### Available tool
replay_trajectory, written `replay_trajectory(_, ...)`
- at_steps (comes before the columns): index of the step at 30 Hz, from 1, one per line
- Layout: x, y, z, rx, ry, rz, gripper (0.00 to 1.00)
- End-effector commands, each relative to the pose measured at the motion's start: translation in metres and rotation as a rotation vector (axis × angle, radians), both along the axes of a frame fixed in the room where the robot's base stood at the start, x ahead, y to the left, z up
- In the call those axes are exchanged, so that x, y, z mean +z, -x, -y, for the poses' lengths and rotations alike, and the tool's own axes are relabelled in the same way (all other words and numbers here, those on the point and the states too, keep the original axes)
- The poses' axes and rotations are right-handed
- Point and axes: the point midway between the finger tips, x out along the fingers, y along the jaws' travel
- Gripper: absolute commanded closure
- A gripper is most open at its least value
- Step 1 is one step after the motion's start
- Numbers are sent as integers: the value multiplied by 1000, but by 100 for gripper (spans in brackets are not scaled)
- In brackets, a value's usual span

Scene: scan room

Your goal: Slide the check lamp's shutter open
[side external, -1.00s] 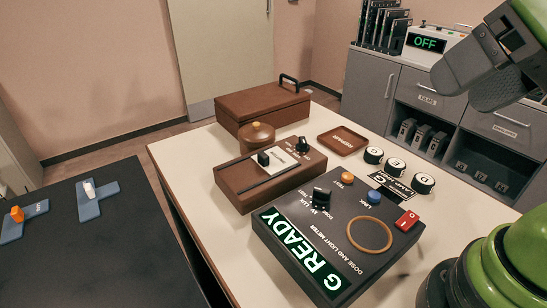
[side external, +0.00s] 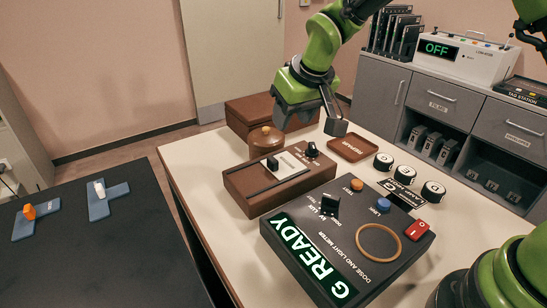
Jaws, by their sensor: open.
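The brown box that looks like the check lamp (side external: 262,190) sits on the pale table, left of the dark meter. A small black upright tab (side external: 272,163), which looks like the shutter's handle, stands beside a long dark slot and a white label on its top. The label is too small to read. A black knob (side external: 312,150) sits at the box's far right corner. My gripper (side external: 309,124) is open and empty. It hangs above and behind the box, with its fingers spread and apart from the tab. A round brown lidded pot (side external: 266,141) stands close to the box, below the left finger.
The dose and light meter (side external: 345,250) reads "G READY" in front right. A larger brown case (side external: 245,112) stands behind. A brown tray (side external: 353,150) and several round black-and-white pieces (side external: 407,175) lie right. A black bench (side external: 130,240) is at left.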

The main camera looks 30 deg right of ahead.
Motion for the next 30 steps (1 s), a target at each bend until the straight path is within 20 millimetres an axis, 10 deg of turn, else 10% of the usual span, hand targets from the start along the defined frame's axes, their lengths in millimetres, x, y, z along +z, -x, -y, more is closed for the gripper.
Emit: replay_trajectory(30,-125,-52,-9,35,23,-18,55)
